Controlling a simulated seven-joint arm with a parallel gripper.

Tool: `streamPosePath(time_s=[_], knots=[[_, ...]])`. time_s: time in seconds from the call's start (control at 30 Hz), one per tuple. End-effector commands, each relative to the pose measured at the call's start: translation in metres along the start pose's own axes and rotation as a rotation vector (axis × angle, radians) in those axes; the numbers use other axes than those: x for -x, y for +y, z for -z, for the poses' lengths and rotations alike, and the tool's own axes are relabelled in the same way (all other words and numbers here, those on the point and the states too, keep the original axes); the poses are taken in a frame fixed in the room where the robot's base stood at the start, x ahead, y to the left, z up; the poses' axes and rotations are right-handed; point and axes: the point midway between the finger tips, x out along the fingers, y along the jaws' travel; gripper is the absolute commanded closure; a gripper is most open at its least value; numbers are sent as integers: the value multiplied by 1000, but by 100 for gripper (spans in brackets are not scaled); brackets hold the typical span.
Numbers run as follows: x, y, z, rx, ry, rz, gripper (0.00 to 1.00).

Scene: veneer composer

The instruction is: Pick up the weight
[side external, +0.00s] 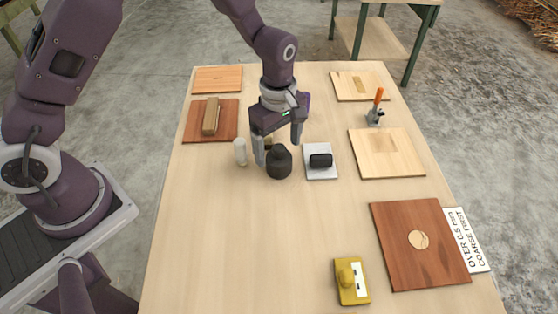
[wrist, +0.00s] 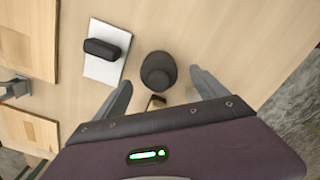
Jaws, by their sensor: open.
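The weight, a dark, rounded piece with a narrower knob on top (side external: 279,165), stands upright on the light wooden table. It also shows in the wrist view (wrist: 158,72), ahead of and between the finger lines. My gripper (side external: 279,142) is open and empty, its fingers pointing down just behind the weight in the side view. In the wrist view my gripper (wrist: 160,85) has its two fingers spread on either side of the weight's near edge. I cannot tell whether a finger touches it.
A white pad (side external: 329,176) with a black block (side external: 321,160) lies close right of the weight. A white cylinder (side external: 240,152) stands close left. A yellow tool (side external: 351,281) is at the front; the front-left table is clear.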

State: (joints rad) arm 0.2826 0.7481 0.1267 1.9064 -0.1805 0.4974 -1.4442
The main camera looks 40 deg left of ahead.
Motion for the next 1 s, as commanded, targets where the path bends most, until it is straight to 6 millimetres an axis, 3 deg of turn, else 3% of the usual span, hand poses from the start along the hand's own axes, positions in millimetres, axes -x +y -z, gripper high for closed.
streamPosePath(time_s=[0.2, 0.47, 0.87, 1.0], knots=[[-37, 2, 0, 0, 0, 2, 17], [-40, 2, 0, -1, 0, 0, 19], [-40, 2, 0, -2, 0, 0, 98], [-39, 3, 0, -1, -1, -3, 100]])
